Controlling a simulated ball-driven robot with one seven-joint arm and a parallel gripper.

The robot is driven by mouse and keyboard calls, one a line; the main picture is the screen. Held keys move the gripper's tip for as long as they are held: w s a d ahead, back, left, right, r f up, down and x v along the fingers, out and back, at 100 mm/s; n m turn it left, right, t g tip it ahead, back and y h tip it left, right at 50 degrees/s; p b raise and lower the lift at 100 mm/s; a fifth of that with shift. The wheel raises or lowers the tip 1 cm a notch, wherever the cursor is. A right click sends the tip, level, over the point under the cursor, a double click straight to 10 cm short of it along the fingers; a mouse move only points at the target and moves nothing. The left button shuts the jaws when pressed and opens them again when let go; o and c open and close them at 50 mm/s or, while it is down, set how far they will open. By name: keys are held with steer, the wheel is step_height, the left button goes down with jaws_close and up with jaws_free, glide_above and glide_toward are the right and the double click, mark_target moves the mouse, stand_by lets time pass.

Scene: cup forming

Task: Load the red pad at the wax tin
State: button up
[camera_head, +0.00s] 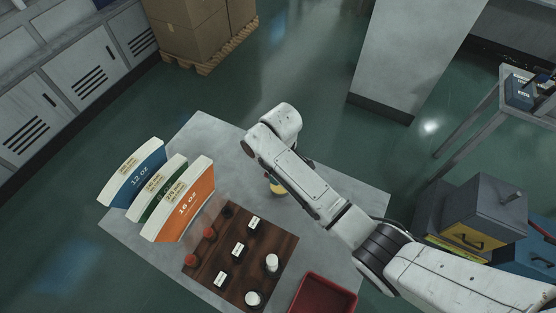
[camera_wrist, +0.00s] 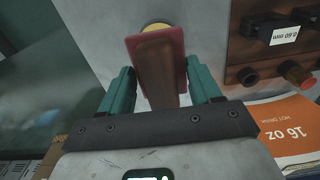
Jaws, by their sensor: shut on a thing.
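My gripper (camera_wrist: 160,74) is shut on the red pad (camera_wrist: 140,48), a red block with a brown wooden-looking part between the two teal fingers. The wax tin (camera_wrist: 155,25) shows as a yellow and pale round rim just past the pad's far edge in the wrist view, partly hidden by the pad. In the head view the yellow tin (camera_head: 277,189) stands on the grey table beside my arm, which partly covers it. I cannot tell whether the pad touches the tin.
A wooden board (camera_head: 226,255) holds red-topped, white-topped and labelled black pieces. Blank cup fans marked 12 oz (camera_head: 140,178) and 16 oz (camera_head: 187,207) stand at the left of the table (camera_head: 205,135). A red tray (camera_head: 325,296) lies at the front. The far left tabletop is clear.

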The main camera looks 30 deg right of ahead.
steer(key=shift+f+b, duration=1.6)
steer(key=shift+f, duration=1.25)
steer(key=shift+f+b, duration=0.35)
steer(key=shift+f, duration=0.25)
stand_by(0.4)
steer(key=shift+r+p, duration=2)
steer(key=shift+r, duration=1.6)
steer(key=shift+f, duration=0.1)
